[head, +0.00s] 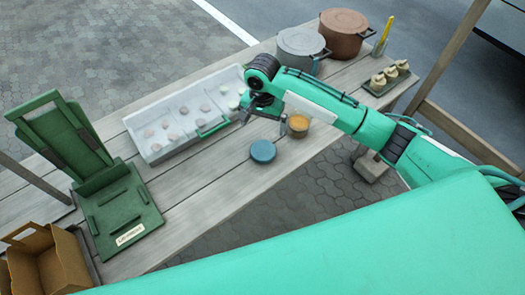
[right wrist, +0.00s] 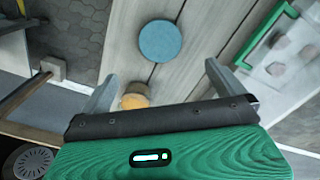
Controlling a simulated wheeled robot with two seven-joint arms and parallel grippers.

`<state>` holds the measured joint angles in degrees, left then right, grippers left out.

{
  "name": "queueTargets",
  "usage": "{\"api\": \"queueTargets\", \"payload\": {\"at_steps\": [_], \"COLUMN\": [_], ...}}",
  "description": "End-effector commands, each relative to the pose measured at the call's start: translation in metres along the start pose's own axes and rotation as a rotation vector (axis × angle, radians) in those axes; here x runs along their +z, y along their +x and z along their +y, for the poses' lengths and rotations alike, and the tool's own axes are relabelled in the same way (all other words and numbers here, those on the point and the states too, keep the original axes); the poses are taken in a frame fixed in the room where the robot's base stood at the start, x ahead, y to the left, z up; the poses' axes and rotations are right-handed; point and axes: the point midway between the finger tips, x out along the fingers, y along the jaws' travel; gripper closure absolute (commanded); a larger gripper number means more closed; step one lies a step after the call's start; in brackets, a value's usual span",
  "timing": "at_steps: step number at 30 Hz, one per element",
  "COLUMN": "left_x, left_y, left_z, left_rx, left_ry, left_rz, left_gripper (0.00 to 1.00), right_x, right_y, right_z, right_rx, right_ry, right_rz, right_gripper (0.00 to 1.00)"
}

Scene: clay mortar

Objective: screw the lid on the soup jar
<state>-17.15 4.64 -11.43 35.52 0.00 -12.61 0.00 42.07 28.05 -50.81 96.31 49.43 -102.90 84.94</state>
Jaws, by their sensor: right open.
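The round blue lid (head: 262,151) lies flat on the wooden table near its front edge; it also shows in the right wrist view (right wrist: 160,41). The soup jar (head: 298,127), a small clear jar with orange-brown contents, stands to the right of the lid and appears uncovered. In the right wrist view the jar (right wrist: 135,97) is partly hidden by my gripper. My right gripper (right wrist: 160,74) is open and empty, above the table near the jar and lid. In the head view, the right gripper (head: 264,117) is behind the lid. My left gripper is not in view.
A white tray (head: 158,155) with several round pieces lies behind left. A grey pot (head: 300,45) and a brown pot (head: 343,30) stand at the back. A green stand (head: 122,212) and a cardboard box (head: 45,262) are left. Bare planks surround the lid.

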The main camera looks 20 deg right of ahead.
Motion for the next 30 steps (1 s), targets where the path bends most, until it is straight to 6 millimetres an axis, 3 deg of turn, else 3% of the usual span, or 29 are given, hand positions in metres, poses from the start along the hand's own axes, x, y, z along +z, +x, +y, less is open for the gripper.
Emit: {"api": "queueTargets", "payload": {"at_steps": [11, 24, 30], "left_x": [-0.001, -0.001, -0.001], "left_y": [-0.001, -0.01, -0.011], "left_z": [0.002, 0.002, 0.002], "left_rx": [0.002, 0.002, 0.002], "left_ry": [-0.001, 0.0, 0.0], "left_rz": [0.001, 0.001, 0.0], "left_gripper": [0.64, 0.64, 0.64], "right_x": [0.0, -0.001, 0.0], "right_y": [0.003, 0.075, 0.087], "right_z": [0.0, 0.0, 0.0], "right_rx": [0.002, 0.003, 0.001], "right_ry": [0.002, 0.002, 0.0], "right_rz": [0.0, 0.0, 0.0], "right_gripper": [0.0, 0.0, 0.0]}}
